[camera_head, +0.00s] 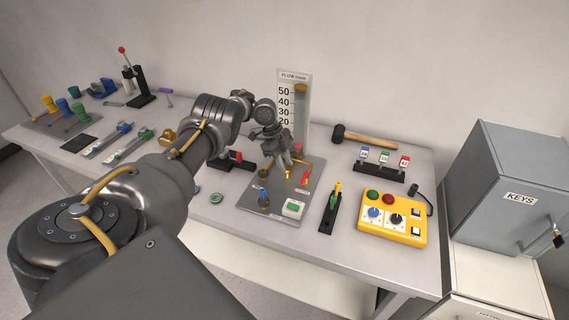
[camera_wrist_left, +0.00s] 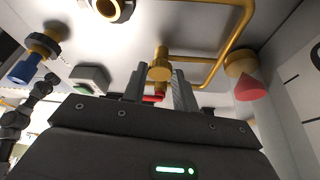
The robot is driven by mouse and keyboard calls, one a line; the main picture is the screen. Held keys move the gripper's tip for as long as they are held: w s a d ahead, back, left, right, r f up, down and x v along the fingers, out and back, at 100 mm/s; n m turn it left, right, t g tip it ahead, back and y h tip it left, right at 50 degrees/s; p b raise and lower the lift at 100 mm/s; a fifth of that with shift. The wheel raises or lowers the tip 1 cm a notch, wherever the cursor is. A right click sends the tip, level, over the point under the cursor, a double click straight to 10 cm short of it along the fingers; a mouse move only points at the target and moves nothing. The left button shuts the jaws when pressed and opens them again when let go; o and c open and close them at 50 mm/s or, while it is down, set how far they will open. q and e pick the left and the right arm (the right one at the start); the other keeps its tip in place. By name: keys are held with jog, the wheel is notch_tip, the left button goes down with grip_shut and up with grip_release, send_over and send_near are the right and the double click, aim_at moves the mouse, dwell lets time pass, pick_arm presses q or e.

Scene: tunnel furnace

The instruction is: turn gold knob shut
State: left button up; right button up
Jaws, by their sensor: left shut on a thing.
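My left gripper (camera_head: 284,162) reaches down onto the panel (camera_head: 255,208) of pipes and valves on the bench. In the left wrist view its two fingers (camera_wrist_left: 159,92) are closed about the gold knob (camera_wrist_left: 160,68), with a small red piece (camera_wrist_left: 153,98) between them. In the head view the gripper hides most of the knob. Gold pipes (camera_wrist_left: 215,62) run beside it. A red knob (camera_head: 306,178) and a blue knob (camera_head: 263,197) stand nearby on the panel. My right gripper is out of view.
The flow gauge (camera_head: 304,78) stands behind the panel. A green-button box (camera_head: 293,208) sits at its front. A black stand (camera_head: 328,212) and a yellow control box (camera_head: 392,220) are to the right. A hammer (camera_head: 365,137) lies behind.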

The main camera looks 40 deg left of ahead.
pick_arm(q)
jog(key=o, duration=1)
jog(key=shift+d, duration=0.1)
jog(key=shift+c, duration=0.2)
jog(key=p+v, duration=0.3)
jog(key=v, duration=0.7)
jog(key=shift+r+p, duration=0.4)
jog(key=shift+w, duration=0.1)
